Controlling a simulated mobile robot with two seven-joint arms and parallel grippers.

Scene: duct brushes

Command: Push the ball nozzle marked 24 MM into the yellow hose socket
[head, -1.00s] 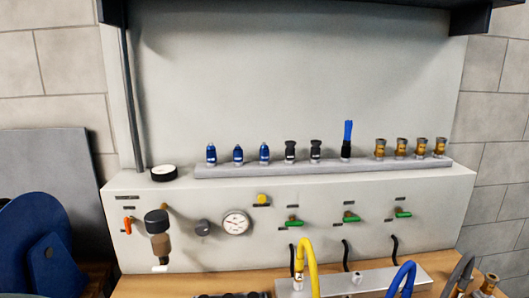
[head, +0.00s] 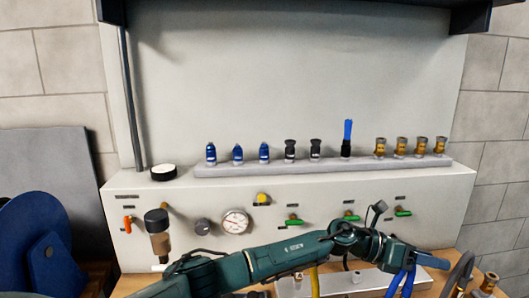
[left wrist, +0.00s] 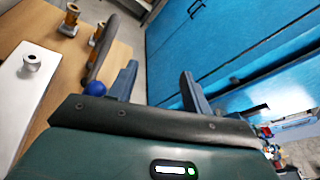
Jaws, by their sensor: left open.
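Several nozzles stand upright on the grey rail (head: 325,170): blue ones (head: 238,155), black ones (head: 290,151) and brass ones (head: 401,149). Their markings are too small to read, so I cannot tell which is the 24 MM ball nozzle. The yellow hose (head: 314,283) is mostly hidden behind my left arm, and its socket end cannot be made out. My left gripper (head: 425,262) is over the bench at the right, by the blue hose (head: 402,284). In the left wrist view its jaws (left wrist: 158,88) are open and empty. My right gripper is not in view.
A blue brush (head: 347,138) stands on the rail. The panel below has a gauge (head: 236,222) and green valve handles (head: 403,213). Brass fittings (head: 488,283) stand on the bench at the right. Blue cabinets (left wrist: 230,50) fill the right of the left wrist view.

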